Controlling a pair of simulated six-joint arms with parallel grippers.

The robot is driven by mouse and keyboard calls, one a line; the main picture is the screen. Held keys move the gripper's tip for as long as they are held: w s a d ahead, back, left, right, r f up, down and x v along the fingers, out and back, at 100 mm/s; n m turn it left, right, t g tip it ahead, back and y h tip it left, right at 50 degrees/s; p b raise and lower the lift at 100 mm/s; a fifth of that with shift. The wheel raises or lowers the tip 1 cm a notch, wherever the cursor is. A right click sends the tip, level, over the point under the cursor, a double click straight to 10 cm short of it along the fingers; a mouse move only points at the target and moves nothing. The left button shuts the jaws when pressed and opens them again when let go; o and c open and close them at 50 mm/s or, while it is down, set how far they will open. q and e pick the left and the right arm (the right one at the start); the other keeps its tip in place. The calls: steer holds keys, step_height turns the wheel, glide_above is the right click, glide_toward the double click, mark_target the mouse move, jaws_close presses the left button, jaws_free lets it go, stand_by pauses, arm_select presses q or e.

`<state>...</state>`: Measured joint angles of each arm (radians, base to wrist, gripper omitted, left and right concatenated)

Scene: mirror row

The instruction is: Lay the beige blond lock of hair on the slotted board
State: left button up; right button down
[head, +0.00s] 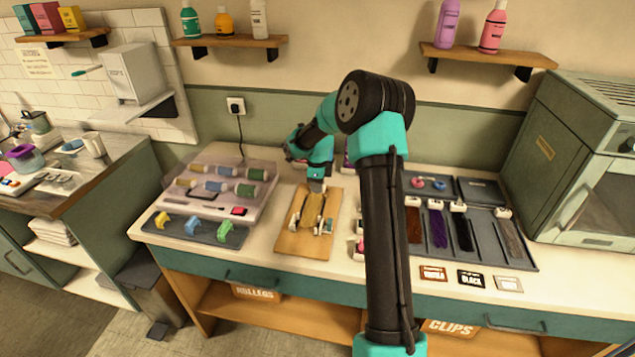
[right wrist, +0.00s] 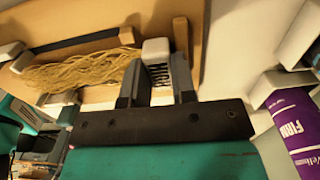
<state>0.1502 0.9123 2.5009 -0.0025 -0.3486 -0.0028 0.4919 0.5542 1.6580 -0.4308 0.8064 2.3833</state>
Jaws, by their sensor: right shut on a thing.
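The beige blond lock of hair (head: 312,208) lies lengthwise over the slotted board (head: 290,243), a wooden board on the counter. In the right wrist view the lock (right wrist: 80,72) stretches left from its white ribbed end piece, between the board's raised parts. My right gripper (head: 316,186) is at the lock's far end, low over the board. Its two fingers (right wrist: 157,72) are shut on the white end piece. Whether the lock rests fully on the board I cannot tell. A dark slot (right wrist: 75,45) shows beside the hair. My left gripper is not in view.
Right of my arm a dark tray (head: 525,262) holds brown, purple, black and grey locks. A roller case (head: 262,198) and a tray of coloured clips (head: 165,236) stand left of the board. A purple bottle (right wrist: 298,125) is close right of my right gripper.

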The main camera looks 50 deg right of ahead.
steer(key=shift+f, duration=0.2)
stand_by(0.6)
steer(key=c, duration=0.6)
jaws_free()
steer(key=shift+r, duration=0.1)
steer(key=shift+r, duration=3.4)
